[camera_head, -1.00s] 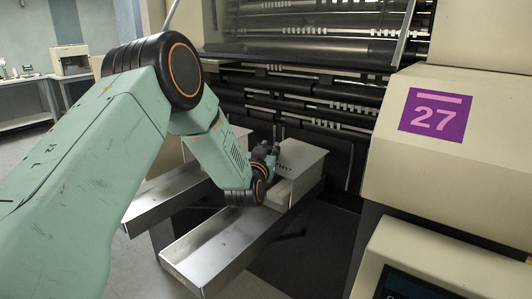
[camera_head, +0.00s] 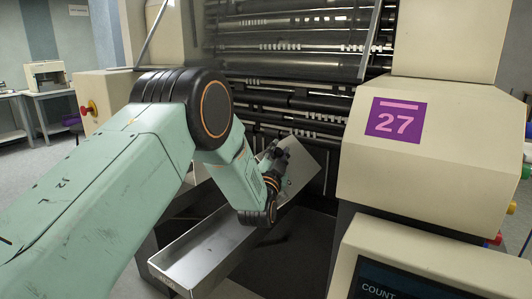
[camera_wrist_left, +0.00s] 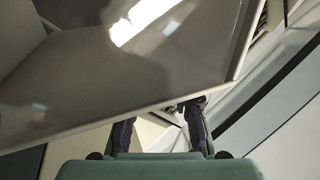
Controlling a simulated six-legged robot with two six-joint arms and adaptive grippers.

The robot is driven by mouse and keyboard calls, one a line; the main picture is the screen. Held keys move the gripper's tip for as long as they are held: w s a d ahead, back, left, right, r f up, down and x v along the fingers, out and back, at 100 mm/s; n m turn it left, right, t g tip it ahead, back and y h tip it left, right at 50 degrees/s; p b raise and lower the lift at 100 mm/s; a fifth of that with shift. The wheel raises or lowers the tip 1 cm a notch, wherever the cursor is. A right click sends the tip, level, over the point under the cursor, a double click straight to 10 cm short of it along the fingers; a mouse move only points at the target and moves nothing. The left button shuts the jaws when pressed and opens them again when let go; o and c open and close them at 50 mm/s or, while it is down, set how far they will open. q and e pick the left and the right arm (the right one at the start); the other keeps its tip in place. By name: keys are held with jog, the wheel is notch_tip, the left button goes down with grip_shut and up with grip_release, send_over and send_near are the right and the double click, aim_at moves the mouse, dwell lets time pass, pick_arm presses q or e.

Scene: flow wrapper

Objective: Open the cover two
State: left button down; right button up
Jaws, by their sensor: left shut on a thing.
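Cover two (camera_head: 308,158) is a pale grey metal lid at the inner end of a metal chute, in front of the machine's rollers. It stands tilted up in the head view. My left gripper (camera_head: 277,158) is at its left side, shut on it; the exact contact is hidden. In the left wrist view a large shiny grey panel (camera_wrist_left: 130,75), likely the cover, fills the upper part, and the dark fingers (camera_wrist_left: 160,130) reach up to its lower edge. My right gripper is not in view.
The open metal chute (camera_head: 205,255) runs toward the lower left under my forearm. A cream housing with a purple 27 sign (camera_head: 394,121) stands close on the right, above a display panel (camera_head: 400,280). A red knob (camera_head: 88,109) sticks out at left.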

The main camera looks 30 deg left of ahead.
pick_arm(q)
jog(key=d+m, duration=0.1)
jog(key=d, duration=0.1)
jog(key=d+m+t+h, duration=0.1)
jog(key=m, duration=0.1)
jog(key=d+f+m+h+b, duration=0.1)
jog(key=d+m, duration=0.1)
jog(key=shift+s+d, duration=0.25)
jog(key=shift+d, duration=0.05)
jog(key=d+f+m+t+h+b, duration=0.1)
jog(key=d+f+m+h+b, duration=0.2)
jog(key=d+m, duration=0.4)
jog(key=shift+s+f+m+h, duration=0.25)
jog(key=shift+f+m+h, duration=0.15)
jog(key=shift+m+h, duration=0.2)
jog(key=shift+d, duration=0.1)
jog(key=c, duration=1.4)
grip_release()
jog(key=shift+c, duration=0.2)
jog(key=o, duration=0.3)
jog(key=shift+s+r, duration=0.1)
jog(key=shift+r, duration=0.05)
jog(key=shift+o, duration=0.2)
